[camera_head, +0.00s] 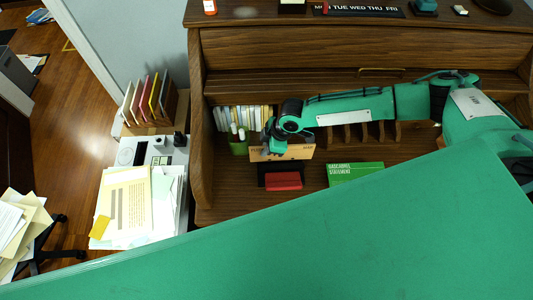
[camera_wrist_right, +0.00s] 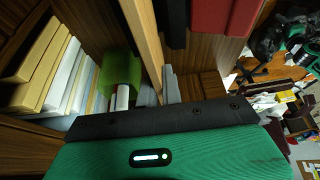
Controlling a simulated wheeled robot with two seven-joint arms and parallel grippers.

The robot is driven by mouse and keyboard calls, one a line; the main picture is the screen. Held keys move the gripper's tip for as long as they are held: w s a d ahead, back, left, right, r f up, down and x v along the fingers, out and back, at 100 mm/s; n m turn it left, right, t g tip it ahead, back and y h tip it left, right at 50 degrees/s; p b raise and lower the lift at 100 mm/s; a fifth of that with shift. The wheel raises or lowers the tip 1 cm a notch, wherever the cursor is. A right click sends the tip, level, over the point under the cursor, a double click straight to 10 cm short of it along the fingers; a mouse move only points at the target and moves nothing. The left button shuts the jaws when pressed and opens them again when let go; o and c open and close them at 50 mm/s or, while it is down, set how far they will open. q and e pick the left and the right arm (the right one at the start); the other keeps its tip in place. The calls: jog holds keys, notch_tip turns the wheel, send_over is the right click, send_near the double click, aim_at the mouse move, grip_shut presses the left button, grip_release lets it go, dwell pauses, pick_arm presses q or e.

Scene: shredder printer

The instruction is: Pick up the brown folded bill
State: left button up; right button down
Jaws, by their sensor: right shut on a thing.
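The brown folded bill (camera_head: 290,153) stands upright inside the desk, left of its middle, in the head view. My right gripper (camera_head: 271,145) reaches it from above, at its left end, and is shut on it. The gripper covers part of the bill. In the right wrist view the bill shows as a narrow tan edge (camera_wrist_right: 143,35) running down to the dark bar of my gripper; the fingertips are not clear there. My left gripper is not in view.
A black item with a red one (camera_head: 284,181) is in front of the bill. A green statement (camera_head: 355,171) lies to the right. A green cup (camera_head: 238,146) and books (camera_head: 238,117) stand at left. The desk's left side wall (camera_head: 199,120) is close.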

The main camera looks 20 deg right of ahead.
notch_tip(320, 180, up, 23)
jog(key=p, duration=0.4)
dwell(0.5)
